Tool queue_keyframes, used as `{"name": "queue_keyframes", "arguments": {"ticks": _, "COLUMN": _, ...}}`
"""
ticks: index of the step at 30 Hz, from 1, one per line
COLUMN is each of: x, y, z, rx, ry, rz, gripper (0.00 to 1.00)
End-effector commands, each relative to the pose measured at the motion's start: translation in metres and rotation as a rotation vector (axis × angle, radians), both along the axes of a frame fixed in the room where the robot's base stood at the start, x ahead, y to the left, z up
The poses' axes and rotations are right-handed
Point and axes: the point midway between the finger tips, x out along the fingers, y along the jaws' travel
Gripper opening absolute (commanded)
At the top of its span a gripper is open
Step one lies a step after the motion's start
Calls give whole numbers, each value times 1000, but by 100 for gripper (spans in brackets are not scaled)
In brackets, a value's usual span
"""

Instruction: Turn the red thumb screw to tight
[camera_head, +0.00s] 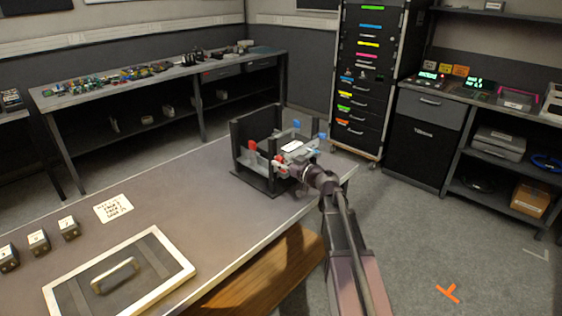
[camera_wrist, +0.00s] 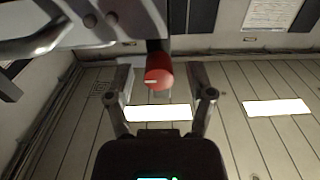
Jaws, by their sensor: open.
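The red thumb screw (camera_wrist: 158,76) is a round knob with a short white mark on its face. In the wrist view it shows between the two fingers of my gripper (camera_wrist: 161,88), with a visible gap on each side. My gripper is open and holds nothing. In the head view my gripper (camera_head: 296,171) is at the near right side of a dark fixture (camera_head: 243,130) on the table. Two red parts show on the fixture, a left one (camera_head: 252,145) and a right one (camera_head: 280,158). I cannot tell which is the screw in the wrist view.
Blue knobs (camera_head: 322,136) are at the fixture's right side. A grey bracket (camera_wrist: 90,30) is close above my gripper in the wrist view. On the table (camera_head: 180,190) lie a note (camera_head: 113,208), a framed panel with a handle (camera_head: 165,255) and small dark blocks (camera_head: 39,241).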

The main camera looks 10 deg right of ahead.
Motion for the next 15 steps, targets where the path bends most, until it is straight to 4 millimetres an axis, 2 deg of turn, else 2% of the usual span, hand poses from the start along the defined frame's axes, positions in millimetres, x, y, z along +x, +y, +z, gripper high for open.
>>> {"name": "queue_keyframes", "arguments": {"ticks": 5, "x": 0, "y": 0, "z": 0, "rx": 0, "ry": 0, "rz": 0, "gripper": 69}}
{"name": "queue_keyframes", "arguments": {"ticks": 9, "x": 0, "y": 0, "z": 0, "rx": 0, "ry": 0, "rz": 0, "gripper": 28}}
{"name": "queue_keyframes", "arguments": {"ticks": 12, "x": 0, "y": 0, "z": 0, "rx": 0, "ry": 0, "rz": 0, "gripper": 0}}
{"name": "queue_keyframes", "arguments": {"ticks": 15, "x": 0, "y": 0, "z": 0, "rx": 0, "ry": 0, "rz": 1, "gripper": 0}}
